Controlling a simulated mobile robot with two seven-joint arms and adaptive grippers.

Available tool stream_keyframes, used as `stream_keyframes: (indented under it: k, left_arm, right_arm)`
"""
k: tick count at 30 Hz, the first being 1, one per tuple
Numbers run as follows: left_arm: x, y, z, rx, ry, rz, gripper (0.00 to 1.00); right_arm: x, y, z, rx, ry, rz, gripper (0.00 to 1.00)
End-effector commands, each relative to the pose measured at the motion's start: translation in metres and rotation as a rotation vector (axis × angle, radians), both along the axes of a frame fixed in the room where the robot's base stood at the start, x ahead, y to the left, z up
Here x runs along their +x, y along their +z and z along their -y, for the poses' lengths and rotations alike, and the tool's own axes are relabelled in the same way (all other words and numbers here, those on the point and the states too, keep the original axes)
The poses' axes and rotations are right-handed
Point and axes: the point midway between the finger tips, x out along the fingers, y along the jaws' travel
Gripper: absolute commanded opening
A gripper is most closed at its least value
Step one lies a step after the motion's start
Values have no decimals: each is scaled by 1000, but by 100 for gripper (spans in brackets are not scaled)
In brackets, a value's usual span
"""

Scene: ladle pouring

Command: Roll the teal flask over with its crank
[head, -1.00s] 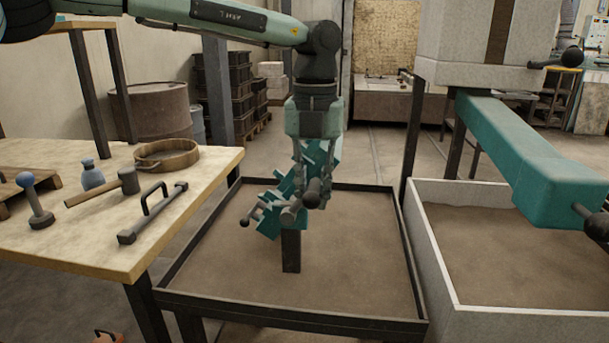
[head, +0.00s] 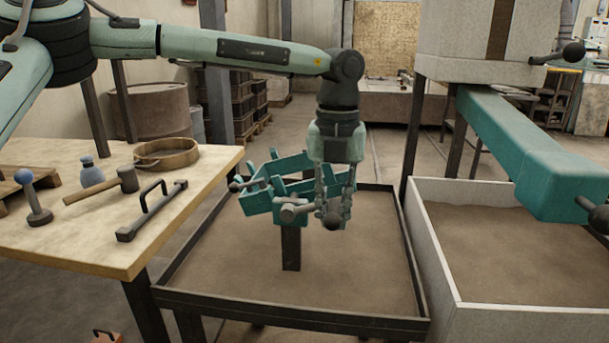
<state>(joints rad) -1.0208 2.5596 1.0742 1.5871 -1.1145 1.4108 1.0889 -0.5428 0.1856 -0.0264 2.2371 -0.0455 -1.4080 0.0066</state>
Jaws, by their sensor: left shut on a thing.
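The teal flask (head: 262,198) is an open, frame-like teal body on a dark post (head: 291,248) over a sand tray. It lies roughly level, with its left end slightly lower. A grey crank hub (head: 290,211) shows at its near side, and a dark round crank knob (head: 332,222) is at the right. My left gripper (head: 332,205) points down and is shut on the crank at the flask's right; its fingers partly hide the crank and the flask's right end. My right gripper is not in view.
The sand tray (head: 290,314) has a dark raised rim. A wooden table (head: 100,240) at left holds a hammer (head: 125,180), a sieve (head: 166,154) and a black handled bar (head: 150,212). At right, a teal beam (head: 550,178) overhangs a pale sand box (head: 448,270).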

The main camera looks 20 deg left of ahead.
Motion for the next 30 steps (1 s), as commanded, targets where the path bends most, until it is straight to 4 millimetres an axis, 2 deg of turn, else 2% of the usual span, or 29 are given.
stream_keyframes:
  k: [5, 12, 21, 26, 27, 30]
  left_arm:
    - [1, -5, 5, -7, -3, 6, 0]
    - [2, -25, 9, -8, -3, 4, 0]
    - [2, -36, 10, -8, -3, 6, 0]
    - [2, -35, 10, -8, -4, 5, 0]
    - [2, -35, 10, -8, -4, 5, 17]
    - [1, -36, 10, -7, -3, 4, 30]
  right_arm:
    - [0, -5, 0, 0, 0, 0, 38]
    - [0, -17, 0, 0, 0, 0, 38]
    - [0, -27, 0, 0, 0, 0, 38]
    - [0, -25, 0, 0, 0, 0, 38]
    - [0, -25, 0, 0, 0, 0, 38]
    - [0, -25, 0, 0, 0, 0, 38]
